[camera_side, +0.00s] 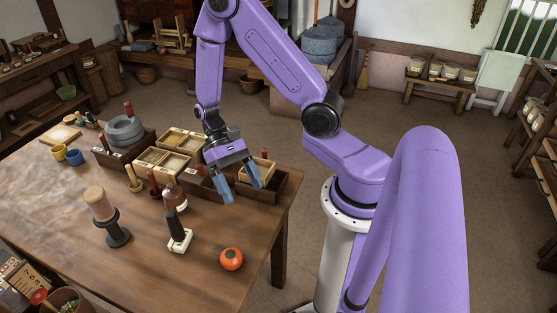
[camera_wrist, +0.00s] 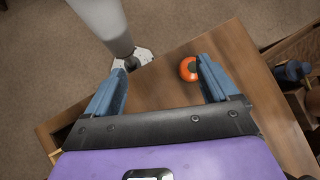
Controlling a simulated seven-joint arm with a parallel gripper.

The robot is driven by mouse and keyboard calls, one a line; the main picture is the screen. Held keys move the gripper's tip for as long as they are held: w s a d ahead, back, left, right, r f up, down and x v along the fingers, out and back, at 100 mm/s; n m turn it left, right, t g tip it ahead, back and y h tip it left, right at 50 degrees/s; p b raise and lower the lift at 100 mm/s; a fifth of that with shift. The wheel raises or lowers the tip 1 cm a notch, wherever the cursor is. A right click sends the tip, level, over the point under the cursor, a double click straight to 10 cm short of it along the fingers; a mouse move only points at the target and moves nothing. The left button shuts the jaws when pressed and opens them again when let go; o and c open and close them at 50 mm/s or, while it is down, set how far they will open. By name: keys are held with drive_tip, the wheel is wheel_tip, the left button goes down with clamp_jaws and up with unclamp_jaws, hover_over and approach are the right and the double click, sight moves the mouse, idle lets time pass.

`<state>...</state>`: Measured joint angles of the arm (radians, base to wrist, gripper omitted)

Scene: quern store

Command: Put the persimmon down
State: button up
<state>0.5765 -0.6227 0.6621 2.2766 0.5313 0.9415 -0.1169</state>
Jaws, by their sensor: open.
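The persimmon (camera_side: 231,259) is orange with a dark top and rests on the wooden table (camera_side: 130,268), near its front right edge in the side view. My gripper (camera_side: 243,188) is open and empty, with its blue fingers apart. It hangs above the table, farther back than the persimmon and near the wooden boxes. In the wrist view the persimmon (camera_wrist: 189,69) shows beyond the fingers, closer to the right finger. My gripper (camera_wrist: 162,72) has nothing between its fingertips there that it holds.
A white-based tool with a dark handle (camera_side: 179,236) stands left of the persimmon. A dark stand with a wooden top (camera_side: 117,236) is farther left. Compartment boxes (camera_side: 168,165), a grey quern (camera_side: 124,131) and two cups (camera_side: 74,157) stand behind. The front of the table is mostly clear.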

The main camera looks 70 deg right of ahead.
drive_tip(key=s+a+r+n+t+h, duration=0.3)
drive_tip(key=s+r+n+t, duration=0.4)
drive_tip(key=s+r+n, duration=0.4)
wheel_tip(320, 180, up, 3)
drive_tip(key=n+h, duration=0.1)
drive_tip(key=n, duration=0.4)
drive_tip(key=shift+s+a+t, duration=0.15)
drive_tip(key=shift+a+t, duration=0.15)
drive_tip(key=shift+a, duration=0.05)
